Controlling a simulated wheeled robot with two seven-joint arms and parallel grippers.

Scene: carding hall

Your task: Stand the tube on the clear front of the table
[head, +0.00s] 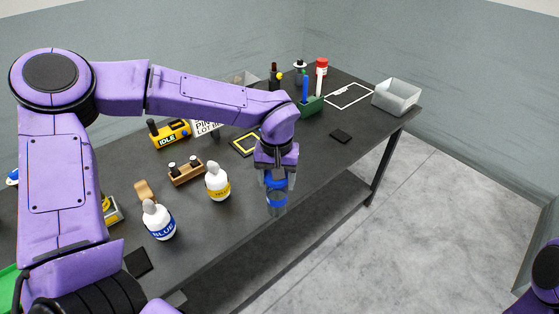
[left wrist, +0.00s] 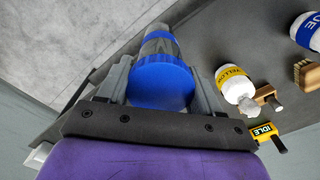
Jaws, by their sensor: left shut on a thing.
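The tube is a clear cylinder with a blue cap and a blue band, and it shows in the head view (head: 276,200). My left gripper (head: 276,183) points down and is shut on the tube near its cap. In the left wrist view the blue cap of the tube (left wrist: 161,82) sits between the two grey fingers, with the clear body beyond it. The tube hangs upright by the front edge of the dark table (head: 235,225). I cannot tell whether its base touches the tabletop. Part of my right arm shows at the lower right; its gripper is out of view.
Bare tabletop lies right of the tube.

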